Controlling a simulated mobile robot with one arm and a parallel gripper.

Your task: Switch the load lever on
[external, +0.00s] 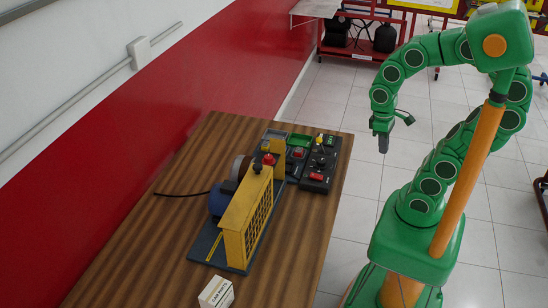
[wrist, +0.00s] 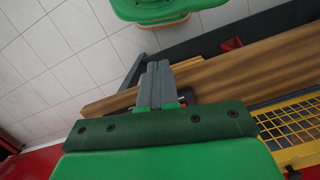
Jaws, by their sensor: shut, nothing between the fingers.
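A black control panel (external: 322,165) lies on the wooden table near its right edge. It has a small lever with a yellow tip (external: 320,138) at its far end and a red switch (external: 316,177) at its near end. A red knob (external: 268,159) stands on the engine trainer to the left. I cannot tell for sure which is the load lever. My gripper (external: 384,146) points down, right of the panel and apart from it, beyond the table edge. In the wrist view its fingers (wrist: 155,82) are together and empty.
The trainer has a yellow guard grille (external: 256,220) and a blue motor (external: 221,197). The grille also shows in the wrist view (wrist: 295,122). A small white box (external: 216,293) sits at the front of the wooden table (external: 150,245). A red wall borders the table's left side.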

